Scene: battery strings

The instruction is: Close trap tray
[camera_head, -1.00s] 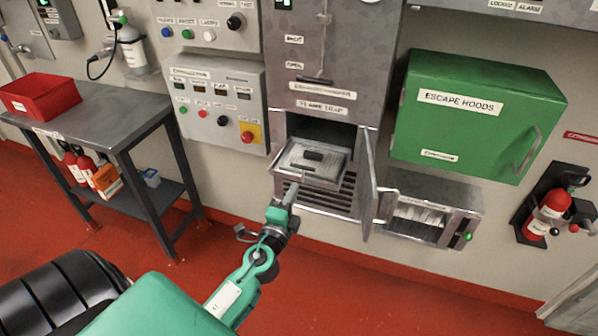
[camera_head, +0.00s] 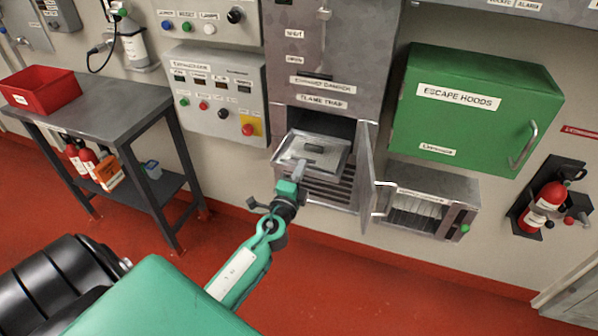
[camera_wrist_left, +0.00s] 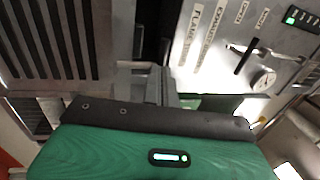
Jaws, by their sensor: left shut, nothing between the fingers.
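The trap tray (camera_head: 287,155) is a grey metal drawer with a lid and a dark slot on top. It sticks out of the open bay under the "FLAME TRAP" label in the head view. The bay door (camera_head: 367,185) stands swung open on the right. My left gripper (camera_head: 301,168) is shut and empty, with its tips at the tray's front edge; whether they touch it I cannot tell. In the left wrist view the shut fingers (camera_wrist_left: 160,85) point at grey metal, and the tray is hard to make out. My right gripper is not in view.
Dark louvres (camera_head: 328,192) lie below the tray. A steel table (camera_head: 110,115) with a red bin (camera_head: 40,92) stands left. The red floor in front is clear.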

